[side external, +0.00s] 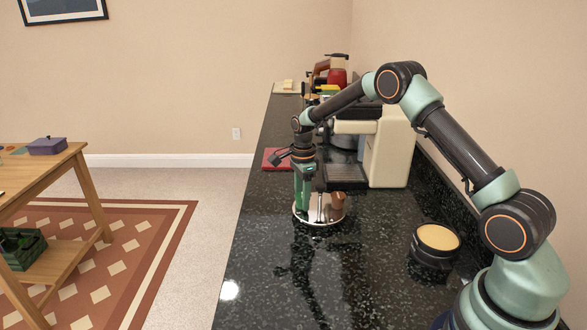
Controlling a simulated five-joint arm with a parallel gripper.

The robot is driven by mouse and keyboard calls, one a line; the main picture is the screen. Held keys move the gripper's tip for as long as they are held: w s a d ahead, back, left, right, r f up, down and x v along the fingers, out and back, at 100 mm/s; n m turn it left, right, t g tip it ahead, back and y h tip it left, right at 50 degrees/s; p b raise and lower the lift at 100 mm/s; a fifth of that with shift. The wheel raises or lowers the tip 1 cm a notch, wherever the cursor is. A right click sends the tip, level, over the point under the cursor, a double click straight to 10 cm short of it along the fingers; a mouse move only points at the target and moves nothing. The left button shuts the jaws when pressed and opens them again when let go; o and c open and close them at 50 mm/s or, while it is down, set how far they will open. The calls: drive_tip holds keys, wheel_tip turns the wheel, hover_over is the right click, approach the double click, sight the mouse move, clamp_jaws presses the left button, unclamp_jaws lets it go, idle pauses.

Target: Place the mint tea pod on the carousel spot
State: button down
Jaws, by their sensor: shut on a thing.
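The carousel (318,220) is a low round stand with a pale rim and a thin upright post, on the black speckled counter. My gripper (302,200) points down over its left part and is shut on the mint tea pod. The pod is small and mostly hidden by the green fingers, so I cannot tell its outline or whether it touches the carousel. A brown pod (338,202) stands on the right part of the carousel, behind the post.
A cream coffee machine (388,150) stands just behind the carousel. A dark round jar with a tan top (437,238) is at the right, near my base. A red mat (276,158) lies behind my gripper. The counter's front left is clear.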

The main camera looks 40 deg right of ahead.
drive_tip(key=shift+f, duration=0.1)
drive_tip(key=shift+c, duration=1.8)
unclamp_jaws()
drive_tip(key=s+a+r+n+t, duration=0.1)
drive_tip(key=s+a+r+n, duration=0.15)
drive_tip(key=r, duration=0.75)
drive_tip(key=s+a+r+n+t, duration=0.1)
drive_tip(key=s+r+n, duration=0.15)
drive_tip(key=r, duration=0.75)
drive_tip(key=s+a+r+n+t, duration=0.1)
drive_tip(key=s+a+n, duration=0.2)
drive_tip(key=s+n, duration=0.5)
drive_tip(key=s+a+r+n+t, duration=0.1)
drive_tip(key=s+a+n, duration=0.3)
drive_tip(key=s+n, duration=0.5)
drive_tip(key=shift+s+t, duration=0.45)
drive_tip(key=shift+t, duration=0.35)
